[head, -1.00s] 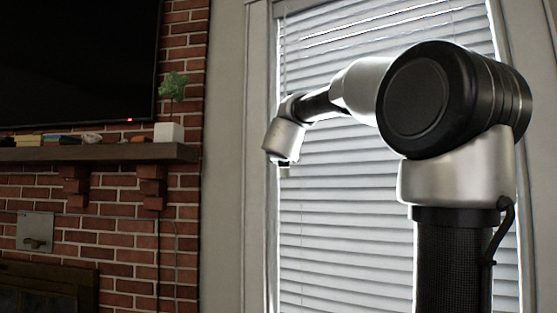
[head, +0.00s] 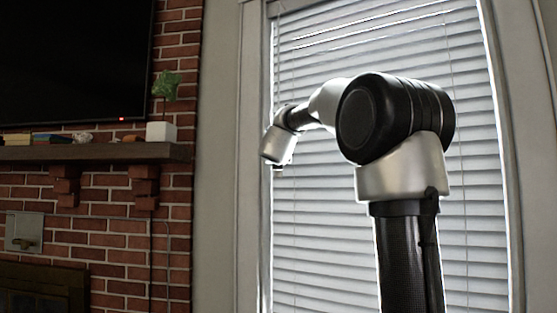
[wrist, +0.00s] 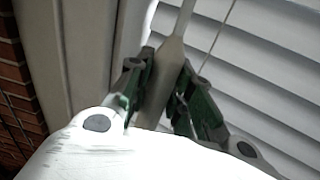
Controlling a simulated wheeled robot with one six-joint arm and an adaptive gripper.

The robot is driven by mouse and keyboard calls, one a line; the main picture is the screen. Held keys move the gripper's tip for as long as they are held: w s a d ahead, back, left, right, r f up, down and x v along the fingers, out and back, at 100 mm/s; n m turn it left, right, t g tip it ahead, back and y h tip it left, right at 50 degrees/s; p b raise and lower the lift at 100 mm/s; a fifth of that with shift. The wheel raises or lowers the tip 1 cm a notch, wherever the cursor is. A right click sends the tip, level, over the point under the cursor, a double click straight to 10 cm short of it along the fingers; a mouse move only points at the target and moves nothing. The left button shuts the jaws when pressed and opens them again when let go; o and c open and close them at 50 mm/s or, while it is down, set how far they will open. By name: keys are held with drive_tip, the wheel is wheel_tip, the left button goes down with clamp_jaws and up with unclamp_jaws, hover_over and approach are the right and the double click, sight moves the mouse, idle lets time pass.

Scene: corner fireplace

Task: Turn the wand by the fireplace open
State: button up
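The wand (wrist: 165,75) is a pale grey rod with a thicker lower handle, in front of the window blind. In the wrist view it runs down from the top edge, slightly tilted, between the two dark green fingers of my gripper (wrist: 160,88). The fingers lie close on both sides of the handle and appear closed on it. The handle's lower end is hidden behind the white gripper body. In the head view my gripper end (head: 277,163) is small, at the blind's left edge, and the wand cannot be made out there.
The white slatted blind (head: 325,235) fills the window behind my arm. The window frame (head: 225,160) stands just left of my gripper. Further left are the brick fireplace wall (head: 110,240), a mantel (head: 90,153) with a potted plant (head: 162,130), and a dark television (head: 70,60).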

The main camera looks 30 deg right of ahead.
clamp_jaws()
drive_tip(key=shift+h, duration=0.3)
drive_tip(key=shift+w+a+m+g+h, duration=0.1)
drive_tip(key=shift+m+g+h, duration=0.9)
drive_tip(key=shift+m+h, duration=0.1)
drive_tip(key=m+g+h, duration=0.4)
drive_tip(key=g, duration=0.1)
drive_tip(key=shift+m+g, duration=0.3)
drive_tip(key=shift+g, duration=0.1)
drive_tip(key=m+g+h, duration=0.1)
drive_tip(key=m+g, duration=0.1)
drive_tip(key=g, duration=0.1)
drive_tip(key=m+g+h, duration=0.1)
drive_tip(key=m+g, duration=0.1)
drive_tip(key=g, duration=0.1)
drive_tip(key=shift+f+m+g, duration=0.1)
drive_tip(key=shift+m+g, duration=1.3)
drive_tip(key=shift+g, duration=0.8)
drive_tip(key=shift+m+g, duration=0.4)
drive_tip(key=shift+g, duration=0.2)
drive_tip(key=o, duration=0.9)
unclamp_jaws()
